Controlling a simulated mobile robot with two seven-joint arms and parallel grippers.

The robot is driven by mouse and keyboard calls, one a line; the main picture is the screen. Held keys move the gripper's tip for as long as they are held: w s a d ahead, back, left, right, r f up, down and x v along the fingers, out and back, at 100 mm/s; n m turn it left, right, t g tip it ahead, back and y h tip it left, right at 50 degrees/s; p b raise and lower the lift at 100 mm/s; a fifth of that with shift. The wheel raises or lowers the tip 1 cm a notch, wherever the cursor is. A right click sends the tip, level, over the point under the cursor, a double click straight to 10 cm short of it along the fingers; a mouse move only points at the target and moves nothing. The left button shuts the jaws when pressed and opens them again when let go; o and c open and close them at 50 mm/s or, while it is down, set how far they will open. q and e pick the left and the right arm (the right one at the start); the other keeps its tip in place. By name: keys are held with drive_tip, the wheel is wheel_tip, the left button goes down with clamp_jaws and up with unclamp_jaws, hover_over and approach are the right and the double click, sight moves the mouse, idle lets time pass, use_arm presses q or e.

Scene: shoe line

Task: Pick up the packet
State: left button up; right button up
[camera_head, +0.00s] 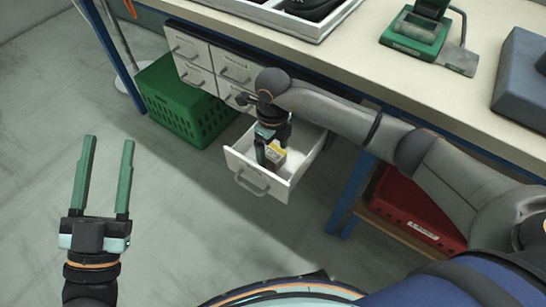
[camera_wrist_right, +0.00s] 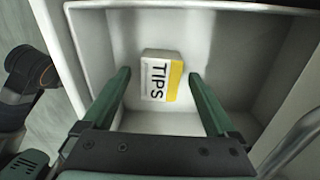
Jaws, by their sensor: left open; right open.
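The packet (camera_head: 275,154) is a small white and yellow box in the open drawer (camera_head: 298,178). In the right wrist view the packet (camera_wrist_right: 161,78) shows the word TIPS and lies on the drawer floor. My right gripper (camera_head: 272,155) reaches down into the drawer. In its wrist view the two green fingers (camera_wrist_right: 160,85) are open, one on each side of the packet, with gaps between them and it. My left gripper (camera_head: 107,142) is open and empty over the floor at the left, far from the drawer.
The drawer belongs to a white drawer unit (camera_head: 233,70) under the workbench (camera_head: 375,62). A green crate (camera_head: 180,105) stands left of the drawer, and a red bin (camera_head: 408,208) sits right of a blue table leg. The floor at left is clear.

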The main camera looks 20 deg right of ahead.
drive_tip(key=shift+f, duration=0.55)
clamp_jaws()
idle(0.5)
